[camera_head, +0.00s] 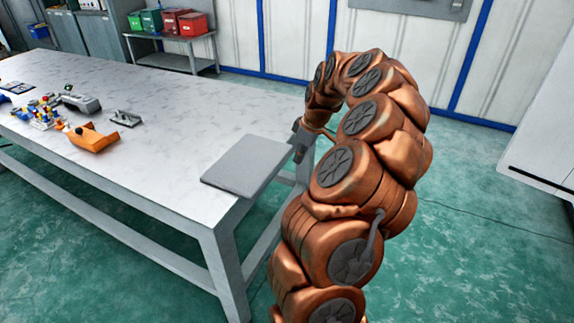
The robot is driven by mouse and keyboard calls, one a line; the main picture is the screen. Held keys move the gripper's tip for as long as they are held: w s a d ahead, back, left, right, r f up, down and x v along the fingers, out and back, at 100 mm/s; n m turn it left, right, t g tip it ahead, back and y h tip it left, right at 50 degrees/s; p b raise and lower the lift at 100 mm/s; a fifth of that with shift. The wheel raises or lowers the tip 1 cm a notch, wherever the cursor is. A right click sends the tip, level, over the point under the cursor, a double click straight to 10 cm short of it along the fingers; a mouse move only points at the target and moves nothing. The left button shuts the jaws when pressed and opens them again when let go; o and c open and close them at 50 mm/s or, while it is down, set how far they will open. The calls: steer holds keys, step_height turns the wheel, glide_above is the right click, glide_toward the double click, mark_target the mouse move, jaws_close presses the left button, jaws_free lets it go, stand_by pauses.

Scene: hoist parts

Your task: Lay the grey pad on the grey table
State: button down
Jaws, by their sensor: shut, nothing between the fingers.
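The grey pad (246,164) is a flat, roughly square slab. It lies on the right end of the long grey table (165,108), and its near corner reaches the table's front edge. My gripper (300,152) is at the table's right end, just right of the pad. It points down and looks shut and empty. Its fingertips are small and partly hidden by my copper arm, and I cannot tell whether they touch the pad.
An orange part (92,138), a grey metal bracket (125,118), a grey device (81,103) and several colourful small pieces (40,112) lie on the table's left part. The tabletop between them and the pad is clear. A shelf with coloured bins (182,24) stands behind.

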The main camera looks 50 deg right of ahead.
steer(key=w+a+f+p, duration=0.2)
steer(key=w+f+p, duration=0.1)
steer(key=w+f, duration=0.3)
steer(key=shift+x, duration=1.4)
steer(key=shift+s+d+f, duration=0.1)
